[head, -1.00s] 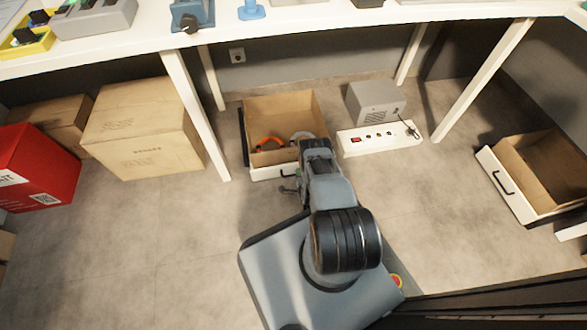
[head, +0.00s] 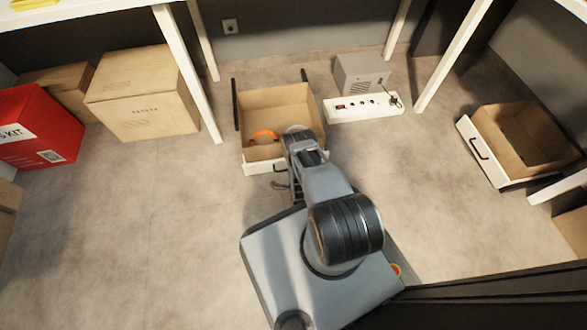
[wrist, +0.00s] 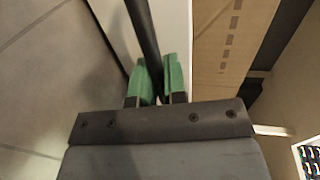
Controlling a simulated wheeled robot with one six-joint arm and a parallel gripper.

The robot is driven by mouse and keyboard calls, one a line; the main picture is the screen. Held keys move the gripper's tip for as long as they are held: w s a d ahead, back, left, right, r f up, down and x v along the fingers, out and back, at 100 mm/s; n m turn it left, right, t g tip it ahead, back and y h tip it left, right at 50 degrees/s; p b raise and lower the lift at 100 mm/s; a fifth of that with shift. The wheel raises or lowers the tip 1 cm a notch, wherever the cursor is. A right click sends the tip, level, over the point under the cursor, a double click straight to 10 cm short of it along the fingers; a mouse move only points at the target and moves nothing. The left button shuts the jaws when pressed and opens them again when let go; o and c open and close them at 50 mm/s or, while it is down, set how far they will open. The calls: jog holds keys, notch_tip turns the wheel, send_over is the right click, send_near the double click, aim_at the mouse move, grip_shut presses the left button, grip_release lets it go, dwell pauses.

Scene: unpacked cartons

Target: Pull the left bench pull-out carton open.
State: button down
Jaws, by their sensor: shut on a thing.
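The left pull-out carton (head: 287,98) is a brown open-topped box with a white front panel (head: 257,169). It stands partly out from its dark side rails, which show bare behind it. An orange curved thing (head: 263,136) lies inside. My gripper's green fingers (wrist: 159,75) are shut on the carton's black bar handle (wrist: 142,32) in the wrist view, one finger on each side. The white front panel also shows there (wrist: 171,25). In the head view my arm hides the front right corner of the carton and most of the handle.
A grey box (head: 361,74) and a white power strip (head: 348,109) lie right of the carton. A second pull-out carton (head: 527,135) is farther right. A bench leg (head: 190,75), brown cartons (head: 145,95) and a red box (head: 38,130) are left. Floor at left front is clear.

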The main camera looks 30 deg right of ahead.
jog(key=shift+s+d, duration=0.1)
jog(key=shift+s, duration=0.1)
jog(key=c, duration=1.4)
grip_release()
jog(key=shift+o, duration=1.1)
